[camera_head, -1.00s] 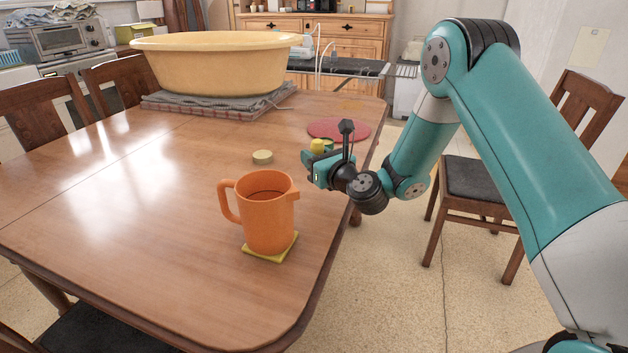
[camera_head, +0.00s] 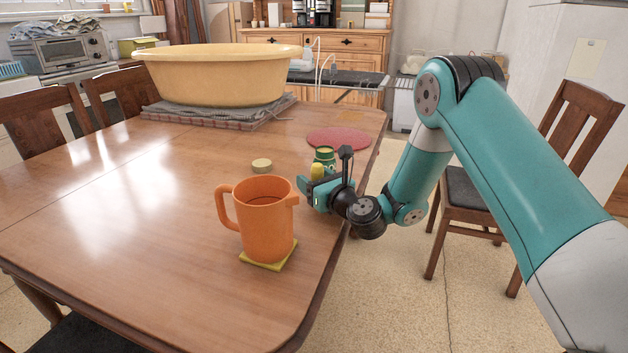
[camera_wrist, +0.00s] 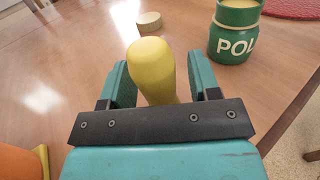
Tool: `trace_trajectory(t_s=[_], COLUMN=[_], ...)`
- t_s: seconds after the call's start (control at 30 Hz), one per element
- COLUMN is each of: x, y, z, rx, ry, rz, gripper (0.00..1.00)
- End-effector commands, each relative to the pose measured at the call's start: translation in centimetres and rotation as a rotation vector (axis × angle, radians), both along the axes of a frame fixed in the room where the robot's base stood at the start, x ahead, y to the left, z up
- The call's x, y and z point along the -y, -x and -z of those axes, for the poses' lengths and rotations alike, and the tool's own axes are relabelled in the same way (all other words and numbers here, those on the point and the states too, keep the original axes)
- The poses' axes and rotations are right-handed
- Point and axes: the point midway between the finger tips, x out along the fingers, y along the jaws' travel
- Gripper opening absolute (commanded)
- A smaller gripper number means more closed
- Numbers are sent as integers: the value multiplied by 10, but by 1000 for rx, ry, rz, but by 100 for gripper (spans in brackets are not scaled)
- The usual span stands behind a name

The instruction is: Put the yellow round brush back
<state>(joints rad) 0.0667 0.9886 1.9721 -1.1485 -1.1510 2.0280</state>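The yellow round brush (camera_wrist: 152,68) is between the fingers of my gripper (camera_wrist: 160,85), its rounded yellow end up. It also shows in the head view (camera_head: 316,172) above my gripper (camera_head: 318,190). The brush's lower part is hidden by the gripper. A green jar (camera_wrist: 235,38) with white letters "POL" and a pale yellowish top stands on the table beyond the gripper. It shows partly behind the brush in the head view (camera_head: 325,155).
A pale round disc (camera_head: 262,165) lies on the wooden table (camera_head: 150,210). An orange mug (camera_head: 268,220) stands on a yellow coaster (camera_head: 270,258) in front. A red round mat (camera_head: 338,138) and a large yellow tub (camera_head: 215,75) are farther back. The table's left half is clear.

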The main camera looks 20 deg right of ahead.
Motion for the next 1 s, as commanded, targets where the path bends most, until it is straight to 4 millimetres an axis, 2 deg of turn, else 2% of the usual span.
trace_trajectory(t_s=[0.13, 0.27, 0.5, 1.0], x=[0, 3, 17, 36], y=[0, 11, 51, 107], z=[-5, 2, 6, 0], rx=[1, -4, 1, 2], ry=[0, -2, -1, 0], rz=[0, 0, 2, 1], gripper=[56, 56, 56, 56])
